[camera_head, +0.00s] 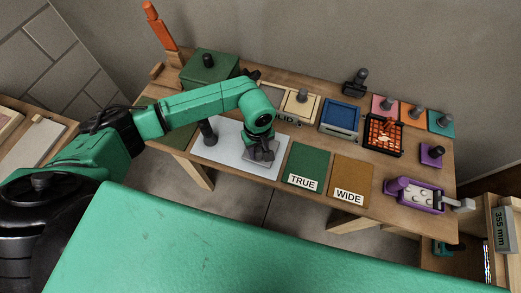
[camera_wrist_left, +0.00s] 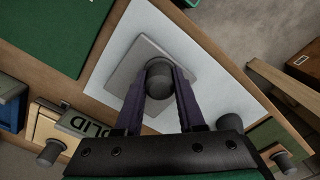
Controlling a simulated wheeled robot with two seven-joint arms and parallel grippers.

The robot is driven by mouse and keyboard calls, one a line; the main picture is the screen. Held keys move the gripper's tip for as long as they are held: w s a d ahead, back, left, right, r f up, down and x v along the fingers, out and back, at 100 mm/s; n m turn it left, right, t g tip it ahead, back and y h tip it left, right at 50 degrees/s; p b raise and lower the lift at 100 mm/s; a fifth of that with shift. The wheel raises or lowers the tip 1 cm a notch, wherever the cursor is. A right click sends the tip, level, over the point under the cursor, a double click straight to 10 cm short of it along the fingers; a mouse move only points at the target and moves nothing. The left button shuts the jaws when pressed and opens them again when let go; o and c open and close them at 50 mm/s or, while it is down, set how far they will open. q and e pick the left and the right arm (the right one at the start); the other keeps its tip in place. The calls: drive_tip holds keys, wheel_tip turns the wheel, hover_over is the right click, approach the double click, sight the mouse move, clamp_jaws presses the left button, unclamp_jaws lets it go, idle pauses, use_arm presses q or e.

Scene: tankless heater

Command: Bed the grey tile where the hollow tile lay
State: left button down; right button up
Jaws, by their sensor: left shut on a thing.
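The grey tile (camera_head: 262,161) has a dark round knob and is at the right end of the pale board (camera_head: 224,152) on the bench. It also shows in the left wrist view (camera_wrist_left: 126,70), over the pale board (camera_wrist_left: 113,45). My left gripper (camera_head: 262,148) is shut on the knob, seen between its two fingers (camera_wrist_left: 159,84) in the wrist view. I cannot tell if the tile touches the board or hangs just above it. Which tile is the hollow one cannot be told. My right gripper is not in view.
A dark upright cylinder (camera_head: 208,132) stands at the pale board's left part. Green TRUE (camera_head: 308,163) and brown WIDE (camera_head: 353,176) mats lie bare to the right. Behind are a cream knobbed tile (camera_head: 300,107), blue tray (camera_head: 341,117), black grid tray (camera_head: 384,134) and several coloured knobbed tiles.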

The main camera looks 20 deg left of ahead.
sight(258, 150)
use_arm(q)
drive_tip(key=shift+r+p, duration=1.75)
drive_tip(key=shift+r, duration=1.6)
